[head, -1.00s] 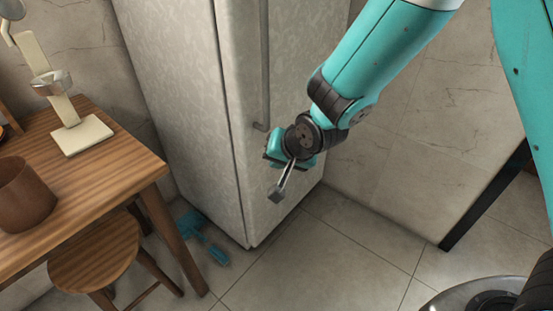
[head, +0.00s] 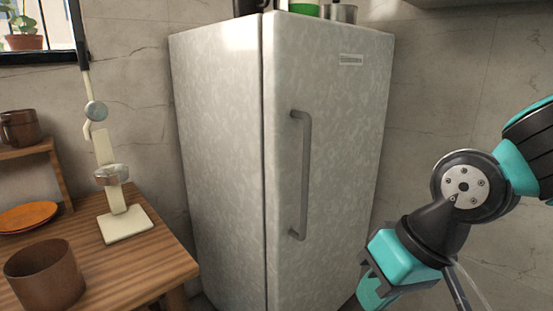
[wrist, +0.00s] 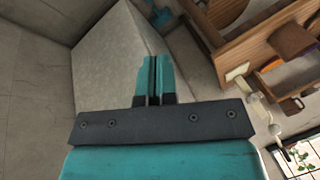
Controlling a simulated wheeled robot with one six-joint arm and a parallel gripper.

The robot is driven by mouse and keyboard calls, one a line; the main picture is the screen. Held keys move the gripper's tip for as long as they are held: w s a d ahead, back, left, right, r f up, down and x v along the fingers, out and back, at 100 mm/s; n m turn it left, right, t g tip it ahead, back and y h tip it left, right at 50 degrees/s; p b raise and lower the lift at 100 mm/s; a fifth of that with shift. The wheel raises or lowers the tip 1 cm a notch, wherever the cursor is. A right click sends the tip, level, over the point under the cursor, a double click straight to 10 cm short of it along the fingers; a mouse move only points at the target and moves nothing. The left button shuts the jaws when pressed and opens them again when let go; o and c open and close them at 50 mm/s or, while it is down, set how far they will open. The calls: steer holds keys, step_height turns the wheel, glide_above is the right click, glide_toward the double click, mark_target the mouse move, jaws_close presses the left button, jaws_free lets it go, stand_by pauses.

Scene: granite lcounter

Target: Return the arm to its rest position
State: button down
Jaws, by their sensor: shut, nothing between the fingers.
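My gripper (wrist: 154,66) shows in the wrist view as two teal fingers with dark bases, pressed together with nothing between them. In the head view my teal and black gripper (head: 385,275) hangs low at the right, in front of the fridge's lower right side. Its lower end is close to the bottom edge of the picture. My arm bends in from the right edge. It holds no object.
A grey mottled fridge (head: 225,130) with a vertical handle (head: 305,175) stands in the middle, door shut. At the left a wooden table (head: 135,265) bears a brown pot (head: 45,275) and a cream lever press (head: 125,225). An orange plate (head: 28,217) lies behind.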

steer(key=s+d+r+n+g+p, duration=0.1)
steer(key=s+d+r+n, duration=0.25)
steer(key=s, duration=0.45)
step_height(320, 180, up, 19)
steer(key=a+p, duration=0.1)
steer(key=p, duration=1.7)
steer(key=shift+w+f, duration=0.2)
steer(key=shift+w, duration=0.2)
steer(key=shift+m, duration=0.25)
